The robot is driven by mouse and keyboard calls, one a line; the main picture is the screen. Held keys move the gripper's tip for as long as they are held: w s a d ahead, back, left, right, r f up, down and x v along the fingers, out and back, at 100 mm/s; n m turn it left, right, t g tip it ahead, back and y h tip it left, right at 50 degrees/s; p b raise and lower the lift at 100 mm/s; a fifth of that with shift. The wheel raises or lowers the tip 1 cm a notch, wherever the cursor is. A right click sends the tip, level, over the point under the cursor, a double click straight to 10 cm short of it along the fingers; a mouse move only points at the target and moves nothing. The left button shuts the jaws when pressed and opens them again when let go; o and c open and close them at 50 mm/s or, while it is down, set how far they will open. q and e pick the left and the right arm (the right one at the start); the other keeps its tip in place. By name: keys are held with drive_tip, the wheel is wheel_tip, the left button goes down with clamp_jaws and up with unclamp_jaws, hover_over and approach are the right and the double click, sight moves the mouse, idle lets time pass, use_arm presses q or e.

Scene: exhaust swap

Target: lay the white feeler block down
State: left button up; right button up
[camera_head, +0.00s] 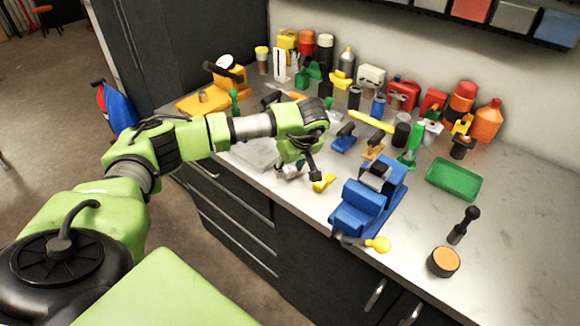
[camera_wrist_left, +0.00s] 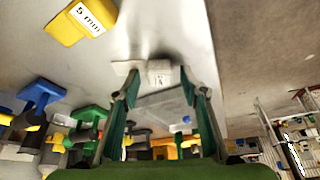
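The white feeler block (camera_wrist_left: 128,68) shows in the left wrist view at the tips of my left gripper (camera_wrist_left: 159,76), with its small label facing the camera. It is at or just above the bench, with a dark shadow close behind it. The two fingers stand apart with the block at their tips, and part of it reaches past the left-hand finger. I cannot tell whether they grip it. In the head view my left gripper (camera_head: 302,172) points down at the bench and mostly hides the block. My right gripper is not in view.
A yellow block (camera_wrist_left: 80,20) marked 5 mm lies close by; it also shows in the head view (camera_head: 323,182). A blue vise (camera_head: 366,200) stands right of it. A grey plate (camera_head: 255,154) lies left.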

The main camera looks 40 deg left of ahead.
use_arm(q)
drive_tip(key=shift+r+p, duration=0.4)
drive_tip(key=shift+r, duration=0.05)
drive_tip(key=shift+d+r, duration=0.15)
drive_tip(key=shift+r, duration=0.2)
drive_tip(key=b+v, duration=0.4)
drive_tip(key=v, duration=0.7)
drive_tip(key=shift+s+r, duration=0.15)
drive_tip(key=shift+r, duration=0.05)
drive_tip(key=shift+f, duration=0.1)
